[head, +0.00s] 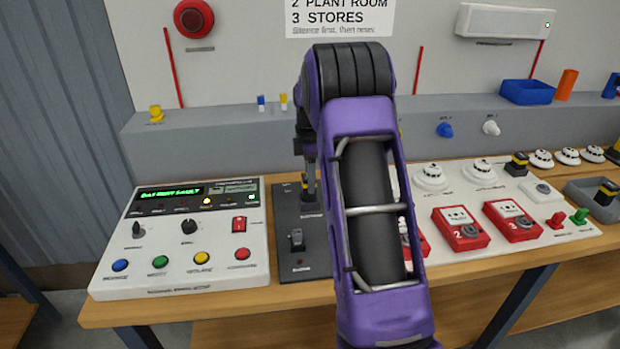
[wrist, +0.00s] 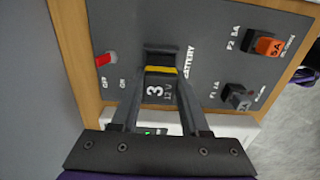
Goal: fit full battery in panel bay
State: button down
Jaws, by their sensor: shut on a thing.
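My gripper (wrist: 163,82) points down at the dark grey power panel (wrist: 210,65) in the wrist view. It is shut on a black battery (wrist: 160,95) with a yellow band, marked 3 and 12 V, with a small green light near the jaws. The battery's far end is at the panel bay (wrist: 162,50), beside the word BATTERY. I cannot tell whether it is fully seated. In the head view my gripper (head: 309,172) and the battery (head: 309,188) show at the back of the panel (head: 288,228), partly hidden by my purple arm.
A control box (head: 182,240) with a lit green display stands left. The panel has a red switch (wrist: 105,59), an orange fuse (wrist: 268,46) and a grey fuse (wrist: 238,97). Right are detectors, red call points (head: 460,229), a yellow-banded block (head: 517,165) and another in a grey tray (head: 578,190).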

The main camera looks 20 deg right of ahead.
jog(key=shift+f+b, duration=0.6)
jog(key=shift+f, duration=0.6)
dwell(0.5)
grip_release()
dwell(0.5)
jog(key=shift+r, duration=0.1)
jog(key=shift+r+p, duration=1)
jog(key=shift+r, duration=2.4)
